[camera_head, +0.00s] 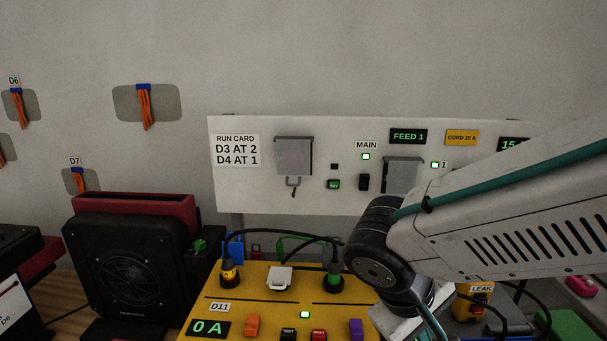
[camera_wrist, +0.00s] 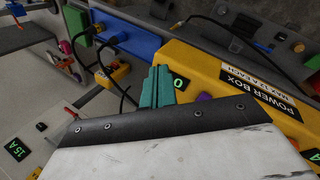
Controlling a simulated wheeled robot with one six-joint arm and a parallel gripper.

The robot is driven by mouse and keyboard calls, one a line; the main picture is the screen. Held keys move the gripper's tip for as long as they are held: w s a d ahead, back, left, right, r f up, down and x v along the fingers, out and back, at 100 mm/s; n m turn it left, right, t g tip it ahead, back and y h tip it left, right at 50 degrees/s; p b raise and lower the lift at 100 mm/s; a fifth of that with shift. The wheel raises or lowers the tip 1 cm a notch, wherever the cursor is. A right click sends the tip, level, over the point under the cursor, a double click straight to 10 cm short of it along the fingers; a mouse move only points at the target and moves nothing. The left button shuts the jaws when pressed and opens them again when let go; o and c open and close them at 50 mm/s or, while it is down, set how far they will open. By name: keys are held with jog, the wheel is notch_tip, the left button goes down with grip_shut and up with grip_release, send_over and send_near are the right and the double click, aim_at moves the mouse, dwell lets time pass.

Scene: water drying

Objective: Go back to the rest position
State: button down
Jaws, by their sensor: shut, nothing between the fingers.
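My gripper (camera_wrist: 157,84) shows in the wrist view as two teal fingers side by side, shut with nothing between them. It is above the yellow power box (camera_wrist: 212,68) and apart from other things as far as I can tell. In the head view my arm reaches in from the right and its wrist is bent down over the right side of the yellow box (camera_head: 262,298). The fingers are hidden there.
A white panel (camera_head: 225,190) with a run card and lit indicators stands behind the box. Plugs with black cords (camera_head: 333,280) rise from the box top. A black fan unit (camera_head: 128,265) stands at left. A yellow LEAK unit (camera_head: 480,303) is at right. Space above the panel is free.

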jog(key=s+d+r+m+y, duration=0.5)
jog(key=s+d+r, duration=0.1)
jog(key=s+d, duration=0.2)
jog(key=shift+s+d+r, duration=0.25)
jog(key=shift+d+r, duration=0.05)
jog(key=shift+d, duration=0.1)
jog(key=shift+g, duration=0.3)
dwell(1.3)
